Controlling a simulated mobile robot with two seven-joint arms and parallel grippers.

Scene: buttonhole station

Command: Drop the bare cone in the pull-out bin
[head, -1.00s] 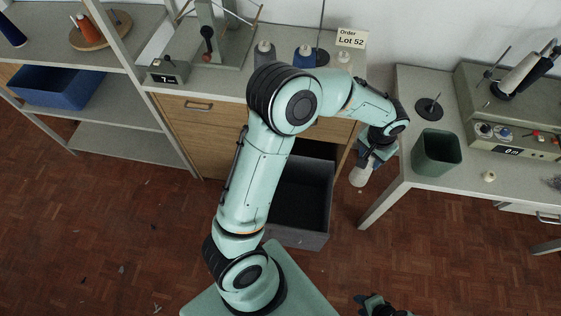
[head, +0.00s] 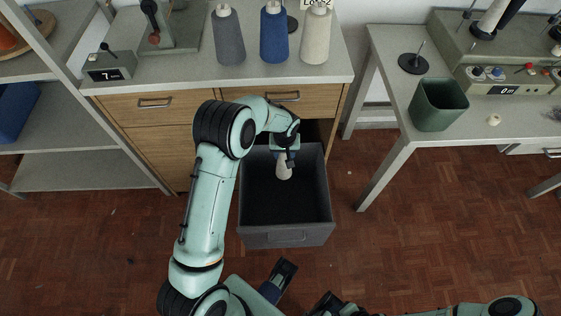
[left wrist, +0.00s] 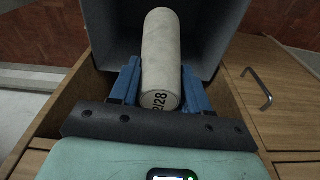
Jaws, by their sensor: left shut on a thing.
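The bare cone (head: 284,172) is pale and has no yarn on it. In the left wrist view the cone (left wrist: 160,50) shows dark print reading "2/28" on its near end. My left gripper (head: 284,157) is shut on it, with blue fingers (left wrist: 160,88) on both sides. The pull-out bin (head: 286,238) is dark grey, stands open under the counter and looks empty. The cone is over the bin's opening in the head view; its exact height is hard to tell. My right gripper (head: 325,303) shows only partly at the bottom edge.
Grey, blue and cream yarn cones (head: 229,38) stand on the counter above the drawers. A green bin (head: 437,104) sits on the right table (head: 470,133), whose leg stands right of the pull-out bin. A shelf unit (head: 85,172) is on the left. The floor in front is clear.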

